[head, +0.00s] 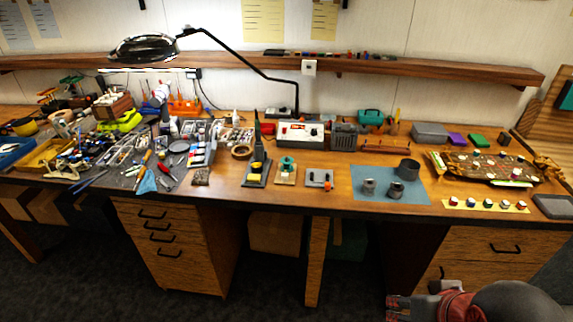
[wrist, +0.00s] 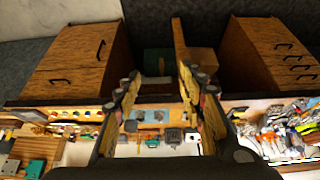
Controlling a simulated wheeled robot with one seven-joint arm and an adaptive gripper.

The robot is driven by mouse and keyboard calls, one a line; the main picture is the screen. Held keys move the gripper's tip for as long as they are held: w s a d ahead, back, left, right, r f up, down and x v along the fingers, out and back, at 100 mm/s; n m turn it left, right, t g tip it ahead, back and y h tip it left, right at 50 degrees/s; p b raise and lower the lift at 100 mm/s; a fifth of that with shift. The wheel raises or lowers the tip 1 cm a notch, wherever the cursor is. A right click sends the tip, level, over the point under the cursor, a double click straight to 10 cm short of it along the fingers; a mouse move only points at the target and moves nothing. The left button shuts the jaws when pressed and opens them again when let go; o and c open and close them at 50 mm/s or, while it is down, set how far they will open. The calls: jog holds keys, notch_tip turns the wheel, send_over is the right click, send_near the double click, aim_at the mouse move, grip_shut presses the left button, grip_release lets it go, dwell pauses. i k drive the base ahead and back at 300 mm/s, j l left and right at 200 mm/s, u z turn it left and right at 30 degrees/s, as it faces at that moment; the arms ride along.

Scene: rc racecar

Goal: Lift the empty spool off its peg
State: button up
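A small teal spool-like piece (head: 287,161) stands upright on a pale wooden base (head: 285,179) near the front of the bench in the head view. It looks like the spool on its peg, but it is too small to be sure, and the peg is not clearly visible. Beside it on the left is a black upright stand (head: 257,175) with a yellow part. My gripper (wrist: 160,73) shows in the wrist view with its yellow-padded fingers wide apart and nothing between them. In the head view my arm is low at the bottom right, in front of the bench and well away from the spool.
A grey plate with an orange knob (head: 319,178) sits right of the spool. A blue mat (head: 383,196) holds grey cylinders. A power supply (head: 300,134) stands behind. Tools crowd the bench's left side. A black lamp (head: 145,47) overhangs. Drawers (head: 170,245) sit below the bench.

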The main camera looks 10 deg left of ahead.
aim_at(286, 166)
jog(key=i+u, duration=0.3)
jog(key=i, duration=0.15)
jog(key=i+l+u, duration=0.25)
jog(key=i, duration=0.2)
jog(key=i+l+u, duration=0.15)
jog(key=i+u, duration=0.15)
jog(key=i, duration=0.15)
jog(key=i+l+u, duration=0.3)
jog(key=i, duration=0.1)
